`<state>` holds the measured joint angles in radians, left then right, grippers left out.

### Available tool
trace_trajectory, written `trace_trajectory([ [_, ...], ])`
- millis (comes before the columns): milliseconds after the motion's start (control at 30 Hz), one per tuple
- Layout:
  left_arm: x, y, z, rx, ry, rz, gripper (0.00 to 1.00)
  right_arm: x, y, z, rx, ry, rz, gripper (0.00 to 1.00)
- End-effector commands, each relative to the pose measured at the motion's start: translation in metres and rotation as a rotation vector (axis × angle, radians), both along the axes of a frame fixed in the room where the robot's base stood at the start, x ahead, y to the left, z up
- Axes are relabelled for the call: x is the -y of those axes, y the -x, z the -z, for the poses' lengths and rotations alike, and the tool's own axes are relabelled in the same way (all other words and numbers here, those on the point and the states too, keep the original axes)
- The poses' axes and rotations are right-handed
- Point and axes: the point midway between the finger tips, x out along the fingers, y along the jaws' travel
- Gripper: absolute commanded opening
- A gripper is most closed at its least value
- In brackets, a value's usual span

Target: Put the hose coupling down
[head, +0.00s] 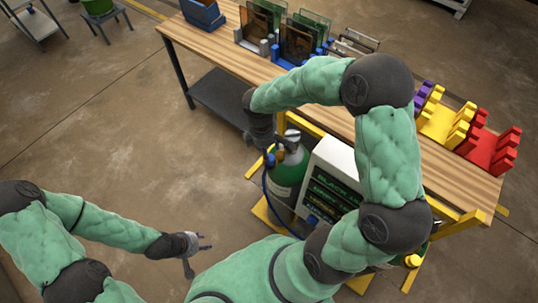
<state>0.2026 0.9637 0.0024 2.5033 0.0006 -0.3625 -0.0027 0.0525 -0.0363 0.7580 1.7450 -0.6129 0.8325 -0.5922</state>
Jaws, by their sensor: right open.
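My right gripper (272,139) is open, over the valve top of a green gas cylinder (290,172). Its fingers are small and partly hidden by the gripper body. A small orange and blue piece (270,158), which may be the hose coupling, shows just below the gripper. I cannot tell whether the two touch. A thin dark blue hose (265,192) runs down along the cylinder's left side. My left gripper (199,254) is open and empty over the bare floor, left of the cylinder.
A white machine with a dark panel (330,180) stands right of the cylinder, beside yellow frame parts. A wooden bench (215,48) runs behind it, holding a blue bin (203,14), glass panels, and yellow (440,122) and red racks (487,148).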

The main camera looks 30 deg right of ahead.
Motion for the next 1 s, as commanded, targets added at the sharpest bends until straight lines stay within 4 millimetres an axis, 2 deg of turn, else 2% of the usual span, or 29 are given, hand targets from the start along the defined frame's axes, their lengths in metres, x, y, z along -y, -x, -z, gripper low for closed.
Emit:
trace_trajectory([
  [33,0.000,0.000,0.000,0.000,0.000,0.000,0.40,-0.001,-0.002,-0.012,0.004,0.000,-0.001,0.56],
  [200,0.000,0.000,0.001,0.000,0.000,0.000,0.40,-0.004,-0.004,-0.042,0.003,0.001,-0.001,0.56],
  [400,0.000,0.000,0.001,0.000,0.000,0.000,0.40,-0.006,-0.005,-0.064,0.001,0.000,-0.002,0.56],
  [567,0.000,0.000,0.002,0.000,0.000,0.000,0.40,-0.006,-0.005,-0.070,-0.001,-0.001,-0.001,0.56],
  [1000,0.000,0.000,0.001,0.000,0.000,0.000,0.40,-0.006,-0.005,-0.070,-0.001,0.000,-0.001,0.56],
])
